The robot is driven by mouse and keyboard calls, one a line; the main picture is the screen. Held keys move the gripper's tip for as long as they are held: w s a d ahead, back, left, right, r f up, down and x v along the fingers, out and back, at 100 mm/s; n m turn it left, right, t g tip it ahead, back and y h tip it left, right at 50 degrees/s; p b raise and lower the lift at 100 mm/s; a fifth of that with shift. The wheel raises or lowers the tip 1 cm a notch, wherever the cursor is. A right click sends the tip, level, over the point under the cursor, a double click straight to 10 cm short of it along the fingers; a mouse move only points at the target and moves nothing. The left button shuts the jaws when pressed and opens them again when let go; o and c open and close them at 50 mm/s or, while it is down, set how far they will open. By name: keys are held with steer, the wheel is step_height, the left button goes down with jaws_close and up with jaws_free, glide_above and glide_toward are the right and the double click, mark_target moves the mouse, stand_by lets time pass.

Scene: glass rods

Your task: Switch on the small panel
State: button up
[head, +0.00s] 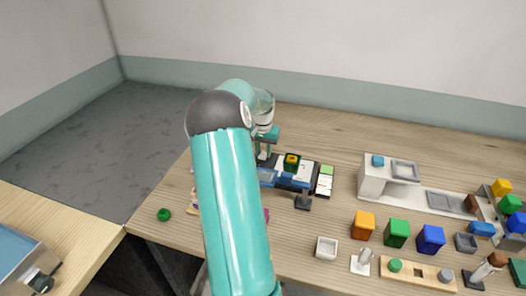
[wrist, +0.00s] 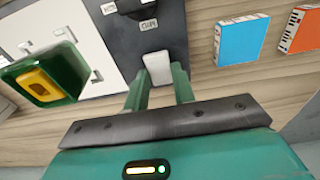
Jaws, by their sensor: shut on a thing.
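A dark grey panel (wrist: 125,35) with small white labels fills the top middle of the wrist view. A small white switch-like piece (wrist: 157,66) stands at its near edge. My gripper (wrist: 160,82) has its two green fingers on either side of this piece and is shut on it. The fingers hide part of the piece, and I cannot tell the switch's position. In the head view my gripper (head: 264,152) is low over the table behind my arm, which hides much of that spot.
A green block with a yellow top (wrist: 38,80) sits left of the fingers on a white board. Blue (wrist: 242,40) and orange (wrist: 300,30) flat pieces lie to the right. In the head view, coloured cubes (head: 397,233) and a white bench unit (head: 375,180) stand right.

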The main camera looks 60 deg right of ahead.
mark_target(263, 156)
stand_by(0.3)
steer(key=o, duration=1)
steer(key=r, duration=1.3)
steer(key=shift+s+a+r, duration=0.1)
steer(key=shift+a+r, duration=0.3)
